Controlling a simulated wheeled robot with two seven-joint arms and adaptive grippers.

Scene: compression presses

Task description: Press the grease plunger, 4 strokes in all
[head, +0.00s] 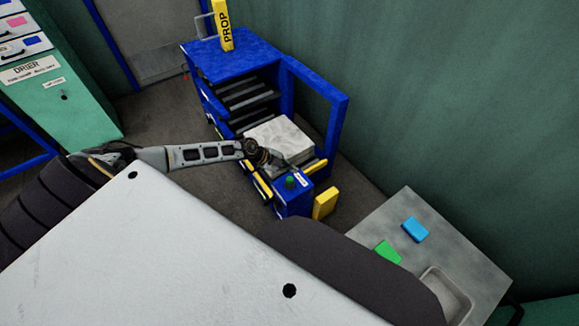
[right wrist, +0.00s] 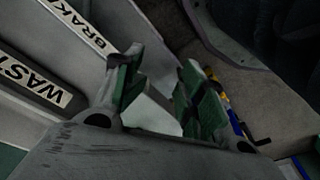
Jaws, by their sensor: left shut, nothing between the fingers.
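The grease plunger appears to be the small green knob (head: 291,182) on top of a blue box (head: 292,203) at the front of the blue press (head: 243,62). My left gripper (head: 284,167) is shut and empty, just behind and above the knob; I cannot tell whether it touches it. The knob's stem is too small to make out. My right gripper (right wrist: 165,82) shows only in the right wrist view, its green-padded fingers apart and nothing between them.
A pale block (head: 280,140) sits in the press, beside its open blue frame. A yellow block (head: 325,203) stands by the blue box. A grey table (head: 442,226) at right holds blue and green blocks and a tray. A green cabinet (head: 62,90) stands at left.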

